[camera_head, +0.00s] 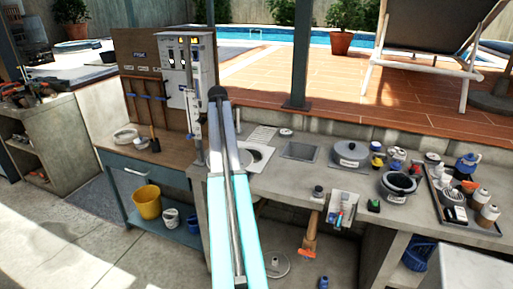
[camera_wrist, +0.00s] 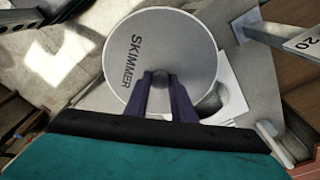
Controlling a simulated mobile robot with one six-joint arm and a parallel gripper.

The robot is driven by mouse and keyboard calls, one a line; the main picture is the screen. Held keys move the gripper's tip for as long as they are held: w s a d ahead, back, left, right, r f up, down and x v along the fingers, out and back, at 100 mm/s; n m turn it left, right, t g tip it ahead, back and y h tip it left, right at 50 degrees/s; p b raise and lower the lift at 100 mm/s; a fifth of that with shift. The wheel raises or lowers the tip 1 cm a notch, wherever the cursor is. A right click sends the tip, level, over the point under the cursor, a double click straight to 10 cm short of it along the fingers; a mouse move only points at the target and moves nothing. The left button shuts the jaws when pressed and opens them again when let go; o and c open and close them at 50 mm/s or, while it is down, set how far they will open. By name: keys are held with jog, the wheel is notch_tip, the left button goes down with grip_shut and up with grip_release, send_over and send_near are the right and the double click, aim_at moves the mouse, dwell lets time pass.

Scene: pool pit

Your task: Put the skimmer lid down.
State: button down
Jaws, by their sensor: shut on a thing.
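The skimmer lid (camera_wrist: 135,45) is a round pale grey disc marked SKIMMER, seen face-on in the wrist view. My gripper (camera_wrist: 161,82) is shut on the small dark knob at the lid's middle. A white square plate with a round opening (camera_wrist: 238,100) shows partly behind the lid's right edge; the lid hides the rest. I cannot tell how high the lid is above it. In the head view, a white plate with a round opening (camera_head: 262,152) lies in the counter beside my arm.
The grey counter (camera_head: 300,178) holds a square recess (camera_head: 300,151), a grey lidded pot (camera_head: 350,153) and a tray (camera_head: 447,208) of bottles at right. A control panel (camera_head: 188,68) stands behind my arm. A pale disc (camera_head: 277,264) lies low below the counter.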

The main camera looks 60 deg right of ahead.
jog(key=w+a+f+n, duration=0.1)
jog(key=w+a+n, duration=0.35)
jog(key=a, duration=0.75)
jog(key=w+a+n, duration=0.1)
jog(key=w+a, duration=0.7)
jog(key=a, duration=0.3)
jog(key=w+a+f+n, duration=0.1)
jog(key=w+a+n, duration=0.35)
jog(key=a, duration=0.75)
jog(key=s+a+f+n+t, duration=0.1)
jog(key=a+n, duration=0.6)
jog(key=a, duration=0.8)
jog(key=s+a+f+n+t+y, duration=0.1)
jog(key=s+a+n, duration=0.3)
jog(key=a, duration=1.2)
jog(key=shift+s+f+n, duration=0.35)
jog(key=shift+f+n, duration=0.4)
jog(key=shift+n, duration=1.55)
jog(key=shift+a, duration=0.1)
